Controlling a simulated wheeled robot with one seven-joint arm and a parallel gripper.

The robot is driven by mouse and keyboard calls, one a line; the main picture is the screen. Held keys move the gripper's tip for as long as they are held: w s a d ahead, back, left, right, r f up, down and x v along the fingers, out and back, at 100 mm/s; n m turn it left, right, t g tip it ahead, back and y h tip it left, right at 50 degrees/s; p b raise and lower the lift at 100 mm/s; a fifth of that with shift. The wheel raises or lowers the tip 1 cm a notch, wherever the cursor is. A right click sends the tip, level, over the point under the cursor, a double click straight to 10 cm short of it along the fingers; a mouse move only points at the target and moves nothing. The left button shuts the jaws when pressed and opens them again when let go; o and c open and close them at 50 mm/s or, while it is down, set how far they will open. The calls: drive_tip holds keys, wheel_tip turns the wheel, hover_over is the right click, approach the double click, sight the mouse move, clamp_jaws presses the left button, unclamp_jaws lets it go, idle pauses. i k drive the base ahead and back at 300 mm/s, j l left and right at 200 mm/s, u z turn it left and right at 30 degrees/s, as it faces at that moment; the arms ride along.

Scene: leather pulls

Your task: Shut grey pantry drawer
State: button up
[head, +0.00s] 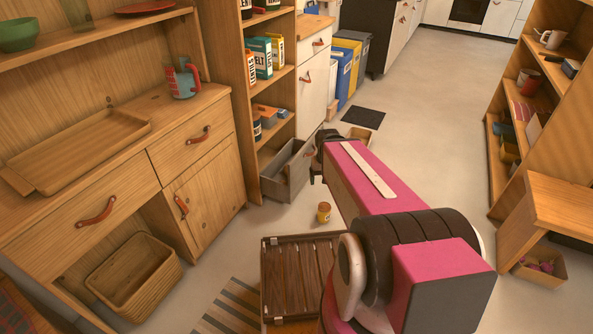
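The grey pantry drawer (287,177) sits at the bottom of the tall wooden pantry shelf (222,75) in the head view. It is pulled out, with its open top and inside showing. My gripper (317,172) is the dark shape at the far end of my pink arm, just right of the drawer's front end. It is small and seen from behind, so I cannot tell whether its fingers are open or whether it touches the drawer. Part of the drawer's right side is near or behind the gripper.
A slatted wooden rack (262,270) is in the foreground. A wooden sideboard (215,160) is at left, a bookshelf (545,100) at right. Pale floor (430,130) beyond my arm is largely clear.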

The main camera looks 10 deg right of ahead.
sight(298, 153)
drive_tip(key=j+z, duration=0.3)
drive_tip(key=j, duration=0.6)
drive_tip(key=k+j+z, duration=0.1)
drive_tip(key=j+z, duration=0.2)
drive_tip(key=j, duration=0.6)
drive_tip(key=l+u, duration=0.25)
drive_tip(key=l, duration=0.55)
drive_tip(key=k+l+u, duration=0.1)
drive_tip(key=l+u, duration=0.15)
drive_tip(key=l, duration=0.6)
drive_tip(key=i+l, duration=0.3)
drive_tip(key=i, duration=0.2)
drive_tip(key=i+l+u, duration=0.1)
drive_tip(key=i+l, duration=0.15)
drive_tip(key=i, duration=0.2)
